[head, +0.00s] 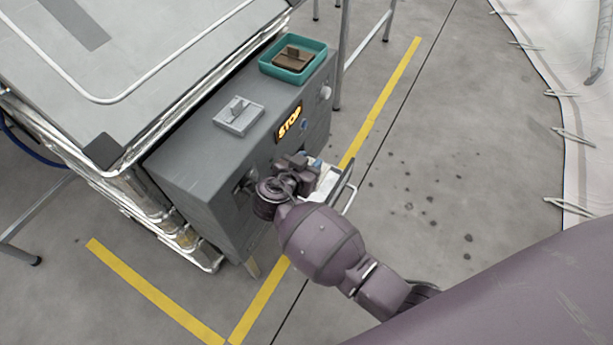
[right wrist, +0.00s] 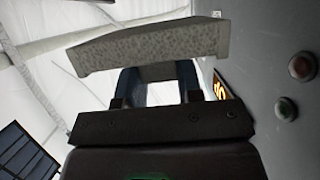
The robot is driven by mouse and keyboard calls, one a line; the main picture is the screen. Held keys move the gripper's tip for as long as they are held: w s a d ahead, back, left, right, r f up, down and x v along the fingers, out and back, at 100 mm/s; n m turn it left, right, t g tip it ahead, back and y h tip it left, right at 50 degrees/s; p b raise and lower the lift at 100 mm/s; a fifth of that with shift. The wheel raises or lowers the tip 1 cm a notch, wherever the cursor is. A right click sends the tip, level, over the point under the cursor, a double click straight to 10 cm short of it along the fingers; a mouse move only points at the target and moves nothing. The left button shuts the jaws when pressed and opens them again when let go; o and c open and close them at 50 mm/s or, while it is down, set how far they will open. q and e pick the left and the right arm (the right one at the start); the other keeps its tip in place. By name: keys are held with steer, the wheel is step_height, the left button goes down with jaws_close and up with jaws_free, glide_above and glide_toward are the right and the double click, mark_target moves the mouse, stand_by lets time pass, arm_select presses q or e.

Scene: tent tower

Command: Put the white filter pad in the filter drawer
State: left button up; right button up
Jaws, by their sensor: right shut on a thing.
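The white filter pad (right wrist: 150,48) shows in the right wrist view as a pale, speckled slab across my fingertips. My right gripper (right wrist: 158,82) is shut on it, with a dark finger on each side. In the head view my right gripper (head: 312,167) is at the front of the grey cabinet, over the open filter drawer (head: 347,187). Part of the pad (head: 326,181) shows pale beside the gripper there. The gripper hides most of the drawer's inside, so I cannot tell whether the pad touches it. My left gripper is not in view.
The grey cabinet (head: 200,160) carries a lit STOP sign (head: 289,122). On its top are a pale grey square piece with a raised rib (head: 239,115) and a teal tray (head: 320,62) holding a brown pad (head: 292,58).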

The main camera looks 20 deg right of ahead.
step_height(320, 180, down, 10)
steer(key=b, duration=0.2)
steer(key=shift+s+r+b, duration=0.15)
steer(key=shift+r+b, duration=0.05)
steer(key=shift+b, duration=0.15)
steer(key=shift+f, duration=0.4)
steer(key=w, duration=0.1)
steer(key=w+d, duration=0.1)
steer(key=w+b, duration=0.1)
steer(key=w, duration=0.1)
steer(key=shift+d, duration=0.3)
steer(key=shift+s+f, duration=0.1)
steer(key=shift+f, duration=0.45)
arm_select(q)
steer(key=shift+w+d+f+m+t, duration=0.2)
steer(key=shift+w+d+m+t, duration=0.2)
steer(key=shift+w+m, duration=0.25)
